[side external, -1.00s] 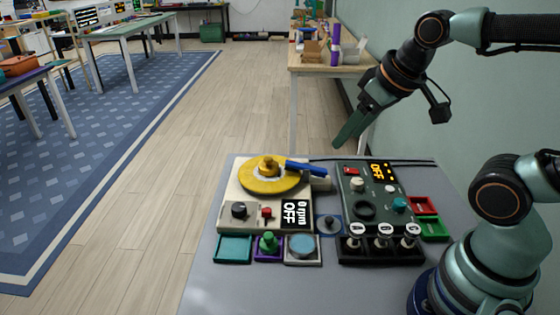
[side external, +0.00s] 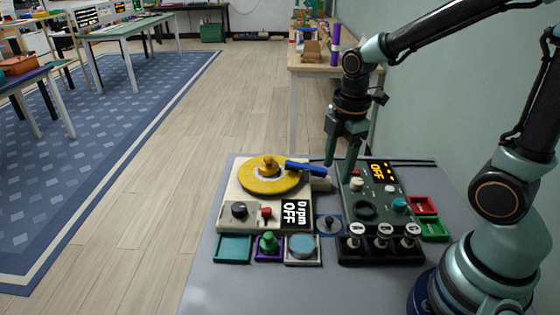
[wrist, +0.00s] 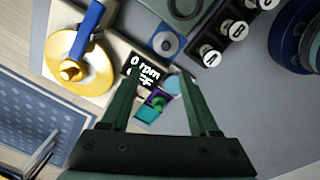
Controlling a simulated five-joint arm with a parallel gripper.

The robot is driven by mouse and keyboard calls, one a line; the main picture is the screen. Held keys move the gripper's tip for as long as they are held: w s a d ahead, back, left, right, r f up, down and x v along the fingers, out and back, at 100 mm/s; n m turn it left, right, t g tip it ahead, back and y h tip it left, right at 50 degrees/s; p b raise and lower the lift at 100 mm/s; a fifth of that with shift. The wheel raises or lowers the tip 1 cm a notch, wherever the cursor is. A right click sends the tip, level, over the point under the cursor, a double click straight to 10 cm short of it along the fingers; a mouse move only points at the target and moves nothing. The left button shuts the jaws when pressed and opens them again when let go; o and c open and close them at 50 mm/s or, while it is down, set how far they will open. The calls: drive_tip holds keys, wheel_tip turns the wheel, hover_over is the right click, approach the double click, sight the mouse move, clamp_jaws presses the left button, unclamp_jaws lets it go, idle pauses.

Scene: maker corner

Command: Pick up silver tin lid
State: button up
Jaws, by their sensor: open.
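A round, flat grey-blue disc (side external: 302,247), which looks like the silver tin lid, lies in a pale square tray at the table's front, below the OFF display. In the wrist view the disc (wrist: 172,85) shows between my fingers, near the right fingertip and partly hidden. My gripper (side external: 339,168) is open and empty, pointing down. It hangs above the back of the table, between the yellow turntable and the dark control panel, apart from the disc.
The yellow turntable (side external: 262,181) with its blue arm (side external: 304,167) stands at left. The dark control panel (side external: 377,207) has upright labelled knobs in front. A teal tray (side external: 234,248) and a purple tray with a green knob (side external: 268,243) sit left of the disc. The grey tabletop in front (side external: 290,290) is clear.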

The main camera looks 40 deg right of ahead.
sight(330, 218)
wheel_tip(330, 218, down, 15)
drive_tip(key=n+g, duration=0.1)
drive_tip(key=n, duration=0.2)
drive_tip(key=shift+d+r, duration=0.15)
idle(0.5)
drive_tip(key=shift+c, duration=0.4)
clamp_jaws()
